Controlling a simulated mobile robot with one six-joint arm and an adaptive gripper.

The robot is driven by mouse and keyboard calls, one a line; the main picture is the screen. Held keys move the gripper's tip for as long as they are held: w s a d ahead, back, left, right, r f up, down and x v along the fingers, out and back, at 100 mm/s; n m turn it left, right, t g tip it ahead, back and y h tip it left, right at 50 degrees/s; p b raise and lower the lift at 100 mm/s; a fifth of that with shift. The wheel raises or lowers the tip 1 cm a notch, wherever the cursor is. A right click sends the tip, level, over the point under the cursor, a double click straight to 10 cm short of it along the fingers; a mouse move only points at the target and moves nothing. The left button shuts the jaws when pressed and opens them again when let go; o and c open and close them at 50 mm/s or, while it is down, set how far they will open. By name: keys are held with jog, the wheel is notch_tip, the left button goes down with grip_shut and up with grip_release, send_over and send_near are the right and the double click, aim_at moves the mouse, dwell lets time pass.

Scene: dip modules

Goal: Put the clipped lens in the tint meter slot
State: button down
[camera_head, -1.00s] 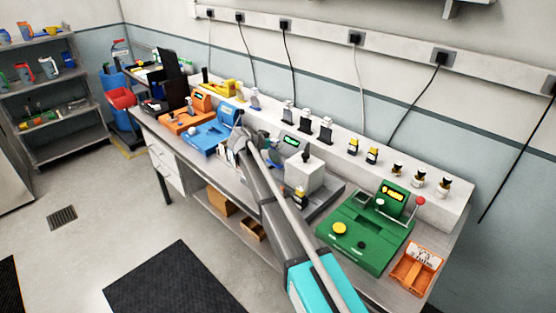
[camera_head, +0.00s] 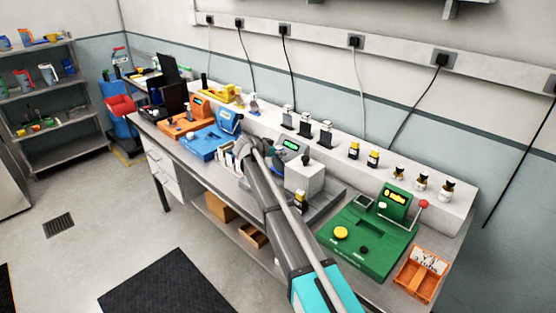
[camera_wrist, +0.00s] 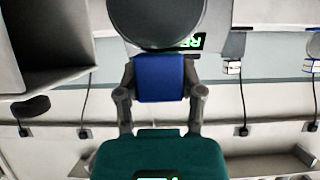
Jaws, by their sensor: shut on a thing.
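My gripper (camera_wrist: 163,92) is shut on a blue clip (camera_wrist: 160,77), which sits between its two fingers in the wrist view. A large dark round disc, apparently the clipped lens (camera_wrist: 168,18), is just beyond the clip and cut off by the top edge. In the head view my gripper (camera_head: 256,148) is over the bench, just left of a grey device with a green display, apparently the tint meter (camera_head: 291,146). Part of its lit display also shows upside down behind the lens in the wrist view (camera_wrist: 190,42). The slot is not visible, and my arm hides part of the device's surroundings.
A white block (camera_head: 305,174) stands close to the right of my gripper. A blue machine (camera_head: 207,142) and an orange one (camera_head: 184,125) are to the left. A green machine (camera_head: 365,235) and orange tray (camera_head: 420,275) are at right. Small bottles line the raised ledge (camera_head: 340,150).

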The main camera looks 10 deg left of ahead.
aim_at(277, 158)
jog(key=shift+w+f+b, duration=0.2)
jog(key=shift+f+b, duration=1.3)
jog(key=shift+f, duration=0.25)
jog(key=shift+f, duration=0.1)
jog(key=shift+c, duration=1)
grip_release()
jog(key=shift+s+a+r, duration=0.1)
jog(key=shift+s+r, duration=0.1)
jog(key=shift+r, duration=0.15)
jog(key=p+v, duration=0.5)
jog(key=v, duration=0.6)
jog(key=shift+s+p, duration=0.2)
jog(key=shift+p, duration=0.2)
jog(key=shift+a, duration=0.1)
